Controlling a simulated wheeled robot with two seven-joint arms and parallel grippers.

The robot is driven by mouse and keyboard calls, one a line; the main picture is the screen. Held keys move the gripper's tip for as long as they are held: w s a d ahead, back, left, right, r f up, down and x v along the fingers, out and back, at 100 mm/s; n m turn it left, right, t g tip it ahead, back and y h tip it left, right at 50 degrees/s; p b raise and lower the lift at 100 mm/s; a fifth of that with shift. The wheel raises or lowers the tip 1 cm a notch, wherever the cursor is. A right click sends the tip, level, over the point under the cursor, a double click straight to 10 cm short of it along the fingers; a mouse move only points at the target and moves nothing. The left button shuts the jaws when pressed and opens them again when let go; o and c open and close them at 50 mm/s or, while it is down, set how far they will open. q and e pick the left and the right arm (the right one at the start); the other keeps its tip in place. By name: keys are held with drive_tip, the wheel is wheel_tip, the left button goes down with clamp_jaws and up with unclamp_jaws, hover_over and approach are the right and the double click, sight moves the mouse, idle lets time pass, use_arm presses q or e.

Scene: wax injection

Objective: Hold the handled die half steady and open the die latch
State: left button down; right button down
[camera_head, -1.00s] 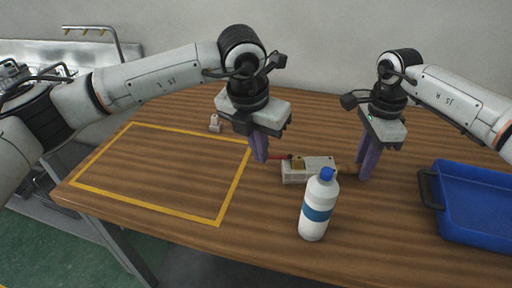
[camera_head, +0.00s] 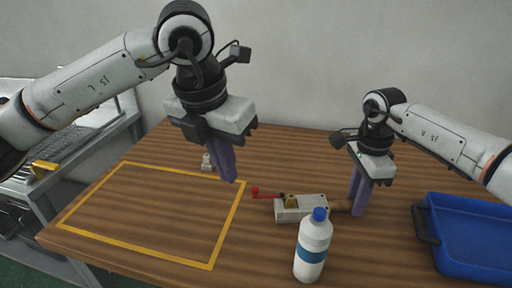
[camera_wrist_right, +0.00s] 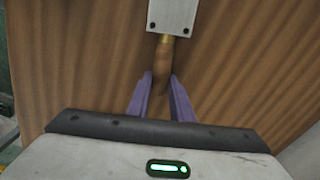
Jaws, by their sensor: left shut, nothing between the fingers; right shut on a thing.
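The die (camera_head: 312,202) is a pale grey metal block lying on the table, with a brass piece (camera_head: 290,201) on it. A red latch lever (camera_head: 263,194) with a round knob sticks out from its left end. A brown wooden handle (camera_head: 340,206) sticks out from its right end. My right gripper (camera_head: 357,205) is shut on the handle; the right wrist view shows the handle (camera_wrist_right: 162,65) between the purple fingers (camera_wrist_right: 161,88), with the die (camera_wrist_right: 172,14) beyond. My left gripper (camera_head: 229,179) is shut and empty, raised above the table, to the left of the red lever and apart from it.
A white bottle (camera_head: 312,250) with a blue cap stands close in front of the die. A blue tray (camera_head: 430,244) is at the right. A small white object (camera_head: 207,163) stands behind the yellow-taped area (camera_head: 150,215), which is empty.

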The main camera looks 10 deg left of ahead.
drive_tip(key=c, duration=1.5)
unclamp_jaws()
